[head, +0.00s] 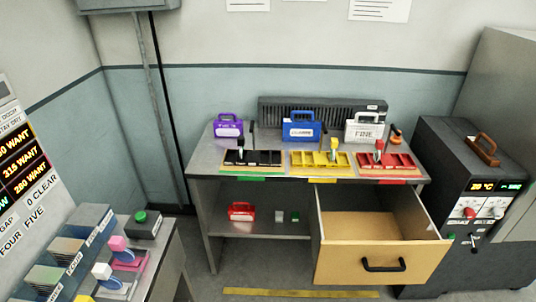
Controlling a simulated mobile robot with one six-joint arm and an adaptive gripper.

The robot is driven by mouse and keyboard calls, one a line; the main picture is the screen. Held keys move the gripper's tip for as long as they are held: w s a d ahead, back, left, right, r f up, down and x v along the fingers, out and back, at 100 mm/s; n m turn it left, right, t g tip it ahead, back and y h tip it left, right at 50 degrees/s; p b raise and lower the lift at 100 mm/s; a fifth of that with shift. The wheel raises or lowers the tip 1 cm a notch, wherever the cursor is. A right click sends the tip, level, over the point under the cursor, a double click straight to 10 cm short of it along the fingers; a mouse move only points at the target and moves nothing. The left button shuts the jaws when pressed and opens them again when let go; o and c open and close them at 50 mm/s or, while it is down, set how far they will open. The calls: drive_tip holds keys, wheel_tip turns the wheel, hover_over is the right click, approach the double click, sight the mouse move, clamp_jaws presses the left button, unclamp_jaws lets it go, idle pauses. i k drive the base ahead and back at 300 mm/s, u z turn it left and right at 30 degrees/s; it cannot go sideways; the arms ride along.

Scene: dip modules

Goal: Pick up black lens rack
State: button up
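The black lens rack (264,160) lies at the left front of the workbench top, above a green strip on the bench edge. A small upright piece with a light top stands at its left part. The purple case stands behind it and the yellow rack (318,164) is just to its right. My gripper is not in view.
A red rack (385,166) is at the bench's right. Purple (228,125), blue (301,126) and white (363,128) cases stand behind the racks. A drawer (380,264) juts out open at front right. A black machine (470,190) stands right; another bench is at lower left.

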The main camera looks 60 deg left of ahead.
sight(253, 157)
drive_tip(key=z, duration=0.3)
drive_tip(key=i, duration=1.4)
drive_tip(key=u, duration=2.85)
